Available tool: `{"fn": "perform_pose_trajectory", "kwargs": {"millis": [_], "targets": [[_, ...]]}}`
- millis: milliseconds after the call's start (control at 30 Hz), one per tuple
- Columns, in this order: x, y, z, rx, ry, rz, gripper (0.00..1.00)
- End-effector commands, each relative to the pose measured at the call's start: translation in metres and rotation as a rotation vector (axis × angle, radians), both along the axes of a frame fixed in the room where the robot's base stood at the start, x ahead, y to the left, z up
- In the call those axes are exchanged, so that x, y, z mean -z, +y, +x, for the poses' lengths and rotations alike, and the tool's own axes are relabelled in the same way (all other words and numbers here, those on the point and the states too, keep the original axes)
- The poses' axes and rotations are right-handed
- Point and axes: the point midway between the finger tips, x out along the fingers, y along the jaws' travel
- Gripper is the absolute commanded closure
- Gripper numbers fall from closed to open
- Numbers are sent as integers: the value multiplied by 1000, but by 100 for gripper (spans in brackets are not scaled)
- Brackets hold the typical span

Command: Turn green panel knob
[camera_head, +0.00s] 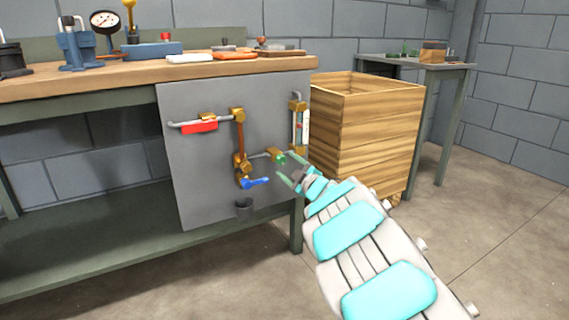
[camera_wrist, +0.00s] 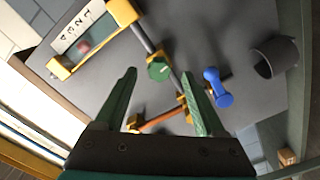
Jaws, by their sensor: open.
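The green knob (camera_wrist: 158,70) is a small green polygonal knob on a brass valve body, on the pipework of the grey panel (camera_head: 205,165). In the head view the green knob (camera_head: 281,160) is at the panel's right part, just at my fingertips. My gripper (camera_head: 286,166) is open and empty, reaching up from the lower right. In the wrist view my gripper (camera_wrist: 165,80) has its two green fingers spread, with the knob between and slightly beyond the tips. I cannot tell whether a finger touches it.
A blue handle (camera_head: 255,182) sits left of and below the knob, a red handle (camera_head: 199,126) at upper left. A gauge column (camera_head: 299,125) is above right. A dark cup (camera_head: 244,205) is low on the panel. A wooden crate (camera_head: 365,130) stands right of the panel.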

Motion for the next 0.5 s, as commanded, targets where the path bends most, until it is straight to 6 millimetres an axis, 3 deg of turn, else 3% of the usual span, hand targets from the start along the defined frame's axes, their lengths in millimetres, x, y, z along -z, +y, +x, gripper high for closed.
{"fn": "perform_pose_trajectory", "kwargs": {"millis": [200,500], "targets": [[0,-15,-23,0,1,-1,28],[0,-24,-36,0,-1,-1,28]]}}
